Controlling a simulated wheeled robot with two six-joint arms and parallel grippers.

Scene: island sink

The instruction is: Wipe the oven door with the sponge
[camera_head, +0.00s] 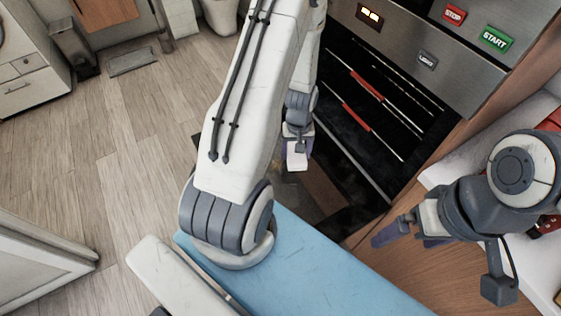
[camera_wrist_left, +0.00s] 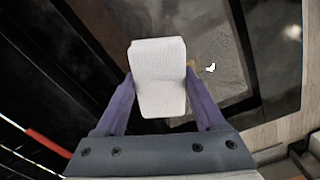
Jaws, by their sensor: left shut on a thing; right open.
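The oven door (camera_head: 322,188) is lowered open, a dark glassy panel below the oven's cavity; my left arm hides part of it. In the left wrist view the door (camera_wrist_left: 235,88) shows a brownish smear and a small white mark near the sponge. My left gripper (camera_head: 297,150) is shut on the white sponge (camera_head: 297,162), over the door. In the left wrist view the sponge (camera_wrist_left: 158,78) sits between the purple fingers; I cannot tell whether it touches the glass. My right gripper (camera_head: 408,232) is open and empty, at the right by the wooden cabinet side.
The oven's racks (camera_head: 385,102) have red front strips. Above them is a metal control panel (camera_head: 408,45) with a red STOP button (camera_head: 454,14) and a green START button (camera_head: 496,39). A pale counter (camera_head: 468,155) lies at the right. The wooden floor (camera_head: 100,140) at the left is open.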

